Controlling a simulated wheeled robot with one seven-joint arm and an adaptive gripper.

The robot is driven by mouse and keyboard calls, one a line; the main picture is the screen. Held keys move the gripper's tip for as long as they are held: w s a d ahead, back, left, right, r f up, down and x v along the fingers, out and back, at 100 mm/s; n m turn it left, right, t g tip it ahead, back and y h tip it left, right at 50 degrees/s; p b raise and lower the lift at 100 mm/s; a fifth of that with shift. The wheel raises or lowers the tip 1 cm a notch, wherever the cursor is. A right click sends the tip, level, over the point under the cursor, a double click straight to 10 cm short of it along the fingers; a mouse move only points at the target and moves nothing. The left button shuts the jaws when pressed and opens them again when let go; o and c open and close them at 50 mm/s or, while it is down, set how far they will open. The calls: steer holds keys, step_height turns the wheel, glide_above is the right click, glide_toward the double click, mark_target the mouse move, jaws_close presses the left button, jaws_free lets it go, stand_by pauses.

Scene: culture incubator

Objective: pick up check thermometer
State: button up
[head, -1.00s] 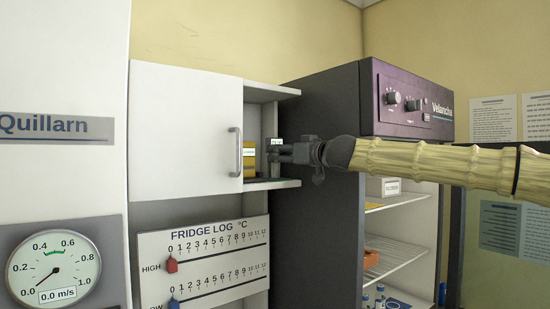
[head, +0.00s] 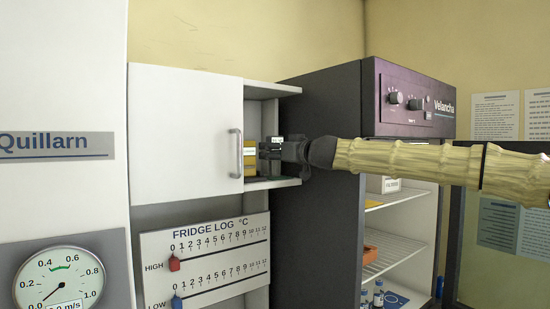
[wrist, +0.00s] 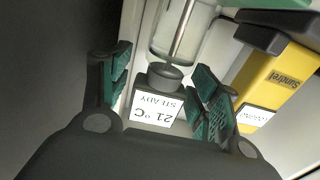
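The check thermometer (wrist: 158,107) shows in the wrist view as a dark block with a white label reading "21 °C STEADY", with a round dark knob and a clear glass vessel (wrist: 188,30) holding a thin rod beyond it. In the head view, its small white label (head: 277,140) shows at the cupboard opening, with the rest mostly hidden by my gripper. My gripper (wrist: 160,92) is open, with one green-padded finger on each side of the block. A gap shows at the left finger; contact at the right finger is unclear. In the head view my gripper (head: 270,152) reaches into the cupboard.
A yellow box (wrist: 275,80) with a dark top stands close to the right finger; it also shows in the head view (head: 250,157). The white cupboard door (head: 185,120) covers the left. The dark incubator side (head: 322,215) is close on the right. A cupboard shelf (head: 285,183) lies below.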

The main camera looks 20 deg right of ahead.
steer(key=c, duration=0.8)
steer(key=shift+o, duration=0.2)
steer(key=shift+r, duration=0.15)
